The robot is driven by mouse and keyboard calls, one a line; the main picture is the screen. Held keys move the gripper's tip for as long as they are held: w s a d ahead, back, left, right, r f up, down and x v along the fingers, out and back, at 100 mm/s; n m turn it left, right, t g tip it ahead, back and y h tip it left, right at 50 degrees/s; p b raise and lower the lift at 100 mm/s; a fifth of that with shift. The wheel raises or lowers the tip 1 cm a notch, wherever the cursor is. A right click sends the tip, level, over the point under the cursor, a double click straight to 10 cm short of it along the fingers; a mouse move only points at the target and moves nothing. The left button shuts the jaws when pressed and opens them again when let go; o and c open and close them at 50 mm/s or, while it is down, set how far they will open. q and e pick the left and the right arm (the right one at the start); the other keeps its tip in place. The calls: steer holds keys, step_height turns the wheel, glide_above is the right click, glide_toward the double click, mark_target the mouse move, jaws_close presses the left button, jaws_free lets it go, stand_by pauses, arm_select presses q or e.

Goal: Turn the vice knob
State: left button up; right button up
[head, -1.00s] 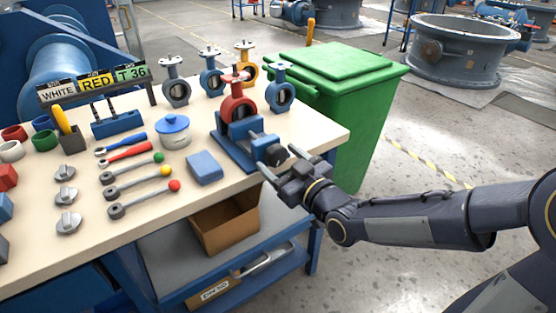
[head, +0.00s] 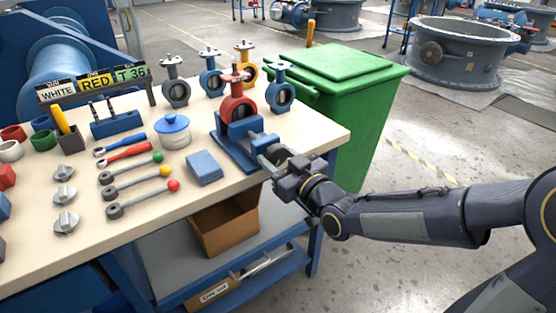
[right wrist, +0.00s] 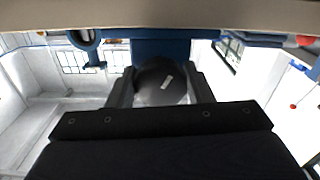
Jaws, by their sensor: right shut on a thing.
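The blue vice (head: 236,142) stands at the right front corner of the workbench. A red butterfly valve (head: 238,104) sits upright in it. The vice knob is a dark round knob on the vice's front end, largely hidden by my gripper in the head view. In the right wrist view the knob (right wrist: 160,84) shows as a dark disc with a pale mark, between the two fingers. My right gripper (head: 275,158) is shut on the knob, with a finger on each side of it. My left gripper is in neither view.
A blue block (head: 204,168) and several levers with coloured ball ends lie left of the vice. Several other valves stand behind it, including a blue one (head: 280,88). A green bin (head: 340,95) stands right of the bench. A cardboard box (head: 225,228) sits below.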

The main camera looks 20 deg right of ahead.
steer(key=o, duration=1)
steer(key=p+v, duration=0.1)
steer(key=v, duration=0.7)
